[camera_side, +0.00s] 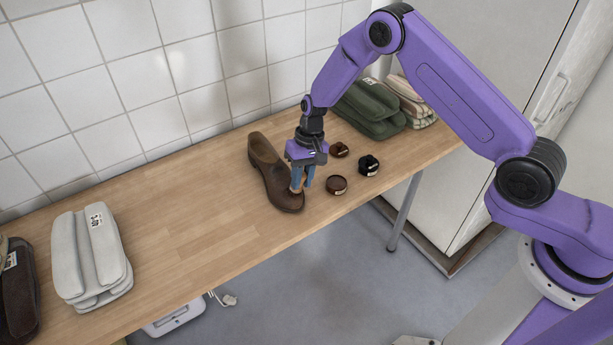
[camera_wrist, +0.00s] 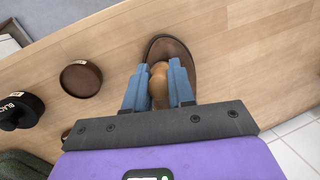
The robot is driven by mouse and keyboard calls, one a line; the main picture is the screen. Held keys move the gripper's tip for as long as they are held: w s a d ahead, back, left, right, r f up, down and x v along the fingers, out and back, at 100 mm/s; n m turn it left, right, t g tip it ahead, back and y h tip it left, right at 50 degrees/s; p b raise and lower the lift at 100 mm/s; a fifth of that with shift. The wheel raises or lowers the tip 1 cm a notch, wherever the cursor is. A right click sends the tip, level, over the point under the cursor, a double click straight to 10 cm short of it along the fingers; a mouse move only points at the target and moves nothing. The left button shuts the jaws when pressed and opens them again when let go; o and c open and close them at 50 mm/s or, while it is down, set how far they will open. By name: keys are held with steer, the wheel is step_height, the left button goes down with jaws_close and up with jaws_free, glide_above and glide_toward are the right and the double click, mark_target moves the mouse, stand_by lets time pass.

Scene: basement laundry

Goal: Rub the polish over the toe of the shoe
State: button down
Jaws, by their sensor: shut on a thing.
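A brown leather shoe (camera_side: 264,160) lies on the wooden table with its toe toward the front edge. Its toe (camera_wrist: 168,47) also shows in the wrist view, just beyond my fingertips. My gripper (camera_side: 302,184) points down over the toe end, its blue fingers shut on a rounded tan applicator (camera_wrist: 159,78). The applicator is at or just above the toe; I cannot tell whether it touches. A round brown tin (camera_side: 336,185), which also shows in the wrist view (camera_wrist: 81,77), a second brown tin (camera_side: 339,149) and a black tin (camera_side: 369,165) stand right of the shoe.
Folded green cloths (camera_side: 370,108) and striped cloths (camera_side: 413,98) lie at the back right. Folded pale grey cloths (camera_side: 90,258) and a dark brown stack (camera_side: 17,295) lie at the left. The table (camera_side: 185,205) is clear between these and the shoe. A tiled wall runs behind.

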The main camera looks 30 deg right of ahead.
steer(key=shift+a+r, duration=0.15)
steer(key=shift+a, duration=1.9)
steer(key=shift+w+r, duration=0.1)
steer(key=shift+r, duration=0.05)
steer(key=a+v, duration=0.1)
steer(key=v, duration=0.7)
steer(key=shift+s+a+r, duration=0.25)
steer(key=shift+s+a, duration=0.1)
steer(key=shift+a, duration=0.05)
